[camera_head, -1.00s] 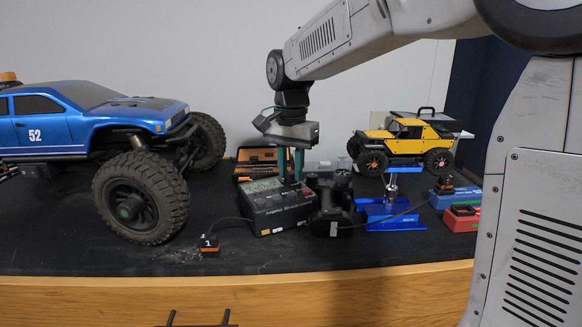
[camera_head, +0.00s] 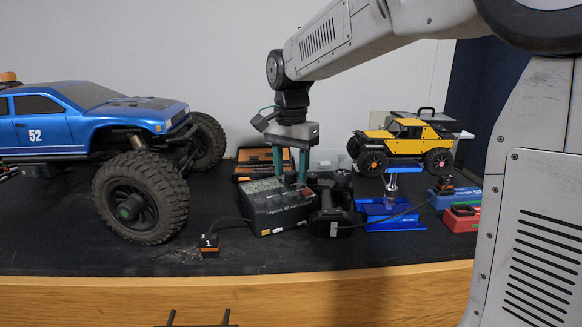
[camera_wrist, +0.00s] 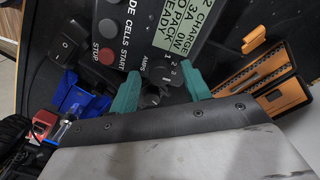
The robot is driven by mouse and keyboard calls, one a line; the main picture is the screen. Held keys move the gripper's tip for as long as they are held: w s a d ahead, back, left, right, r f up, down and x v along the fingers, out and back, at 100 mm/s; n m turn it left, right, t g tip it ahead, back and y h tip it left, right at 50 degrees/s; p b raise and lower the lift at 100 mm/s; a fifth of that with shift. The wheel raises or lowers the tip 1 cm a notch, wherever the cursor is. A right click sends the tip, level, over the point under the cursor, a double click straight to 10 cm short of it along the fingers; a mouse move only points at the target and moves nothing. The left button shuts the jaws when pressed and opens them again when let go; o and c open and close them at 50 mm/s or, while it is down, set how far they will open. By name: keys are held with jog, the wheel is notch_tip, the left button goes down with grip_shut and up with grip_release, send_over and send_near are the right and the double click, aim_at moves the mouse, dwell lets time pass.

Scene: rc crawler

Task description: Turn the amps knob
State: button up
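The dark charger box (camera_head: 272,218) stands on the black mat at the bench middle. In the wrist view its panel (camera_wrist: 132,42) shows a display (camera_wrist: 184,24) reading CHARGE, 3A and PACK READY, start and stop buttons, and an AMPS label with a 1-2-3 scale. The dark amps knob (camera_wrist: 151,98) shows only partly, low between my fingers beside that scale. My gripper (camera_head: 290,177) points down over the charger top; its two teal fingers also show in the wrist view (camera_wrist: 160,73), spread apart on either side of the knob area. Contact with the knob cannot be made out.
A blue truck (camera_head: 85,125) with big tyres is at left. A black device (camera_head: 333,215) stands close right of the charger. An orange tool case (camera_head: 252,161) is behind. A blue stand (camera_head: 395,218), a yellow crawler (camera_head: 400,142) and a red box (camera_head: 460,220) are at right.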

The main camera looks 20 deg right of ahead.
aim_at(291, 172)
jog(key=shift+r, duration=3.9)
